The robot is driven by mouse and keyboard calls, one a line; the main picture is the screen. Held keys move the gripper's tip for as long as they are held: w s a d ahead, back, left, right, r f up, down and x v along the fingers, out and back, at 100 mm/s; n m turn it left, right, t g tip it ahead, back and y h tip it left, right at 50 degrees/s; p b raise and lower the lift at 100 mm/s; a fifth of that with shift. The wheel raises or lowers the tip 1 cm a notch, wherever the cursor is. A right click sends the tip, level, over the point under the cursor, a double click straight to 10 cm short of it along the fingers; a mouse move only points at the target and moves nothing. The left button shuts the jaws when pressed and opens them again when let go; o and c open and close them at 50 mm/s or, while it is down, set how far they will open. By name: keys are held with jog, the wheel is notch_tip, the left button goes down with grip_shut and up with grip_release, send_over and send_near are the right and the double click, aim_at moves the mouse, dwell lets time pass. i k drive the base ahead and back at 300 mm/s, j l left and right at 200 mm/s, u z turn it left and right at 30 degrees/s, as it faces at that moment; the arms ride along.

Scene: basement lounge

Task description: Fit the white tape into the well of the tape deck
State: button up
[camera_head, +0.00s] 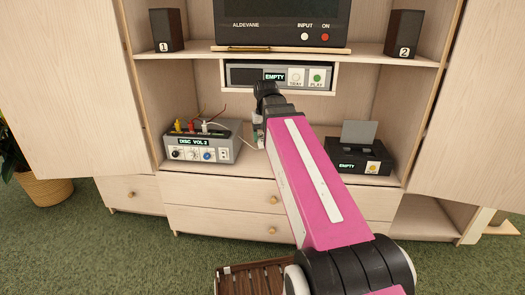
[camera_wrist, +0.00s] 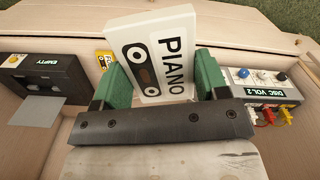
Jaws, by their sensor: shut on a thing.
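My gripper (camera_wrist: 162,70) is shut on the white tape (camera_wrist: 150,50), which is marked PIANO and has a dark label with two reels. The tape stands up between the green fingers and looks slightly tilted. In the head view my arm hides most of the gripper (camera_head: 258,130) and the tape. The black deck with a raised grey lid, taken as the tape deck (camera_head: 345,165), sits on the shelf to the right of my gripper and reads EMPTY. It also shows at the left of the wrist view (camera_wrist: 50,75), apart from the tape. Its well is not clearly seen.
A grey box (camera_head: 215,150) reading DISC VOL 2, with cables on top, stands left on the same shelf. A yellow item (camera_wrist: 103,60) lies beyond the left finger. A grey player (camera_head: 245,76) sits above. Cabinet doors (camera_head: 85,80) stand open at both sides.

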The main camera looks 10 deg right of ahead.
aim_at(358, 155)
jog(key=i+l+z, duration=0.1)
jog(key=z, duration=0.25)
jog(key=i+l+z, duration=0.1)
jog(key=z, duration=0.25)
jog(key=i+l+z, duration=0.1)
jog(key=z, duration=0.3)
jog(key=i+l+u, duration=0.15)
jog(key=l, duration=0.2)
jog(key=l+u, duration=0.2)
jog(key=l, duration=0.15)
jog(key=i+l+u, duration=0.15)
jog(key=l, duration=0.25)
